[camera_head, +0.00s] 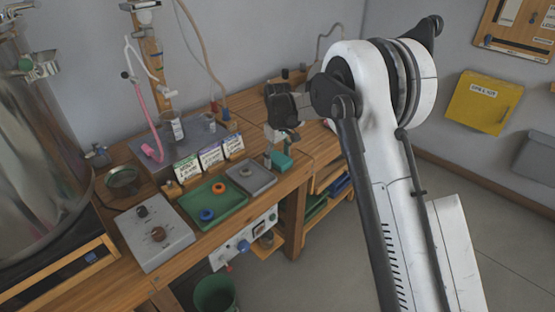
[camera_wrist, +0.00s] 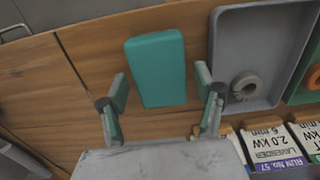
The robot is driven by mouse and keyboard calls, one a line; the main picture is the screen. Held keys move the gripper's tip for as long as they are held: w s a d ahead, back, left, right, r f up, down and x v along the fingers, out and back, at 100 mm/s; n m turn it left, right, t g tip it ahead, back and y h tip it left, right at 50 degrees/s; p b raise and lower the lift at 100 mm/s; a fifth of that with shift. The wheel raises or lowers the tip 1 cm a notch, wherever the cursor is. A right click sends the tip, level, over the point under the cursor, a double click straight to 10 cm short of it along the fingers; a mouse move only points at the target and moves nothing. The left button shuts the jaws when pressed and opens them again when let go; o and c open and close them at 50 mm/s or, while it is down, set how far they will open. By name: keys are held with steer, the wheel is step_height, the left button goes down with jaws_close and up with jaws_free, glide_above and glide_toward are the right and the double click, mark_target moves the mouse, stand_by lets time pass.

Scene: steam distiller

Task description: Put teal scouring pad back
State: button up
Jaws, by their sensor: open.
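The teal scouring pad (camera_wrist: 157,68) lies flat on the wooden bench in the wrist view, beside a grey tray (camera_wrist: 285,45). In the head view the pad (camera_head: 282,161) shows at the bench's right part, just right of the grey tray (camera_head: 262,178). My gripper (camera_wrist: 163,93) is open and empty, its two fingers apart on either side of the pad's near end in the picture. Whether the fingers are level with the pad or above it I cannot tell. In the head view my gripper (camera_head: 279,140) is over the bench beside the pad.
The grey tray holds a grey ring (camera_wrist: 244,86). A green tray (camera_head: 222,207) holds a blue ring and an orange ring. Label cards (camera_head: 211,155) stand behind the trays. A grey control box (camera_head: 153,232) is at the left, and a green bin (camera_head: 214,292) stands below.

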mark_target(278, 157)
step_height(278, 157, up, 11)
steer(key=p, duration=0.1)
steer(key=shift+r, duration=0.15)
steer(key=s+d+r+m+t, duration=0.2)
steer(key=s+d+r, duration=0.5)
steer(key=s+r, duration=0.15)
steer(key=s+d+r+m+t, duration=0.1)
steer(key=s+d+r+m, duration=0.1)
steer(key=s+d+r, duration=0.65)
steer(key=s+d+f+m+t, duration=0.1)
steer(key=s+d+f, duration=0.1)
steer(key=s, duration=0.6)
steer(key=s+d+f+m+t, duration=0.1)
steer(key=s+d+f+m, duration=0.1)
steer(key=s, duration=0.6)
steer(key=s+d+f+m+t, duration=0.2)
steer(key=s+d, duration=0.1)
steer(key=s, duration=0.6)
steer(key=shift+d+f, duration=0.25)
steer(key=shift+f, duration=0.1)
